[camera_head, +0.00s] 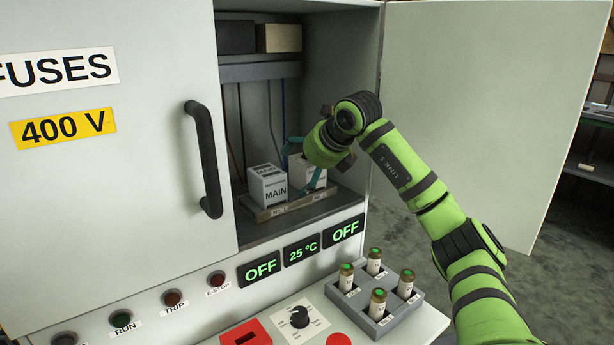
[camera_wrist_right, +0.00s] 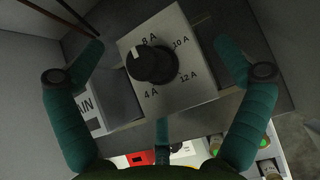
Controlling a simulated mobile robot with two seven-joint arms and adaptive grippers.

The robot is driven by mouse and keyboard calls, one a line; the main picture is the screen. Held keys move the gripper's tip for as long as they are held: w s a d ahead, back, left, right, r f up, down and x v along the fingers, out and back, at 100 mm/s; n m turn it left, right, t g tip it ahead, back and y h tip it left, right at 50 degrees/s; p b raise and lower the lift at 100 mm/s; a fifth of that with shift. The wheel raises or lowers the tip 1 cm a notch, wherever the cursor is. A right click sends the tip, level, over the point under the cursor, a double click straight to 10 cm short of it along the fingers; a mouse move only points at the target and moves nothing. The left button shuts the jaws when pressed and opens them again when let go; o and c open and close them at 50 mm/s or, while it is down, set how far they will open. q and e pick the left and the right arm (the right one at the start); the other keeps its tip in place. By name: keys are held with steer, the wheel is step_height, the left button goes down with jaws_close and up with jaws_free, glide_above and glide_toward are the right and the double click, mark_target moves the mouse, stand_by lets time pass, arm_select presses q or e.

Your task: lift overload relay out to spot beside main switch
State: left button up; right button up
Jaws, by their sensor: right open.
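The overload relay (camera_head: 298,174) is a pale box standing in the open cabinet bay, partly hidden by my right gripper. In the right wrist view its top face (camera_wrist_right: 178,92) shows a black dial with marks from 4 A to 12 A. The main switch (camera_head: 268,190), a white box labelled MAIN, stands just left of it; its side (camera_wrist_right: 88,104) shows in the wrist view. My right gripper (camera_head: 304,164) is open over the relay, its teal fingers spread to either side. Contact is not visible. My left gripper is out of view.
Both boxes stand on a low labelled tray (camera_head: 290,209) on the bay floor. The cabinet's left door (camera_head: 110,180) with a black handle and the open right door (camera_head: 490,110) flank the opening. A grey rack (camera_head: 400,312) with several fuses sits on the front panel below.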

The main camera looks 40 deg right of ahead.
steer(key=shift+s+r, duration=0.1)
steer(key=c, duration=1.4)
steer(key=shift+r, duration=0.15)
